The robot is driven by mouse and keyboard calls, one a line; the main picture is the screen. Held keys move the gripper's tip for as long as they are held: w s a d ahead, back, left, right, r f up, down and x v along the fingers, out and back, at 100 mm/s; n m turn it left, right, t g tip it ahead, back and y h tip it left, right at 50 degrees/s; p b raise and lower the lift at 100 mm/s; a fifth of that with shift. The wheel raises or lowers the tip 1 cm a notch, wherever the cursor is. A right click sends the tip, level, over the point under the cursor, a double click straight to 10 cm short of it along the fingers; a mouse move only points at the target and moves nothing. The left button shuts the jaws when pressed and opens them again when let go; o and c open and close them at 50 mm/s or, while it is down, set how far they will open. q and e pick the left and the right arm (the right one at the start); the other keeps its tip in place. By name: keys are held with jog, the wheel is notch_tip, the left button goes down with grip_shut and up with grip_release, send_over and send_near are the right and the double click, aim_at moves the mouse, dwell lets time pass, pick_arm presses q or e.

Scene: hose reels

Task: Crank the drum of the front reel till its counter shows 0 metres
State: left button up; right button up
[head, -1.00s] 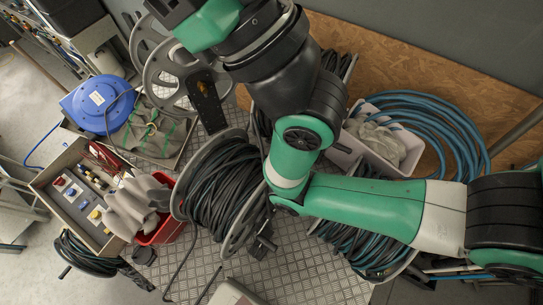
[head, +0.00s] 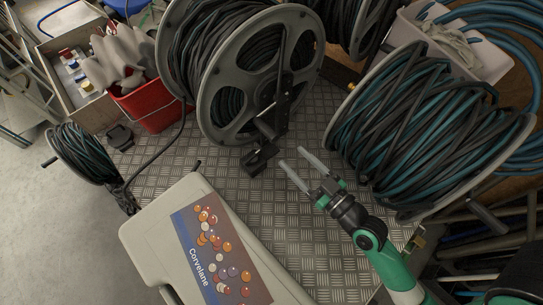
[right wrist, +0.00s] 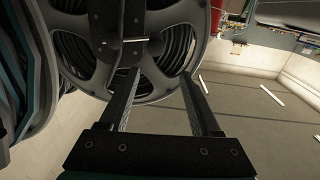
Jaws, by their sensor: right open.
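A grey reel (head: 225,85) wound with black hose stands at top centre in the head view. A black crank arm (head: 272,112) runs down its near side to a black end piece (head: 258,160). A second reel (head: 425,130) with teal and black hose stands at right. My right gripper (head: 294,159) is open and empty, its fingertips just right of the crank's end piece. In the right wrist view, the fingers (right wrist: 159,78) point at the grey reel's side disc (right wrist: 160,45), with the crank arm (right wrist: 121,25) beyond the left finger. No counter reading is legible. My left gripper is not in view.
A beige case (head: 165,225) with a Corvelane label lies at the front. A red bucket (head: 150,112) holding a grey cloth stands at left. A small hose reel (head: 82,155) lies at far left. The metal floor plate (head: 300,215) is clear between case and gripper.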

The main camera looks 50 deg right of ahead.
aim_at(269, 133)
jog(key=w+d, duration=0.1)
jog(key=w, duration=0.3)
jog(key=w+f, duration=0.1)
jog(key=w, duration=0.3)
jog(key=w+d, duration=0.1)
jog(key=w, duration=0.2)
jog(key=shift+w+d+f, duration=0.3)
jog(key=shift+w+f, duration=0.1)
grip_shut()
dwell(1.0)
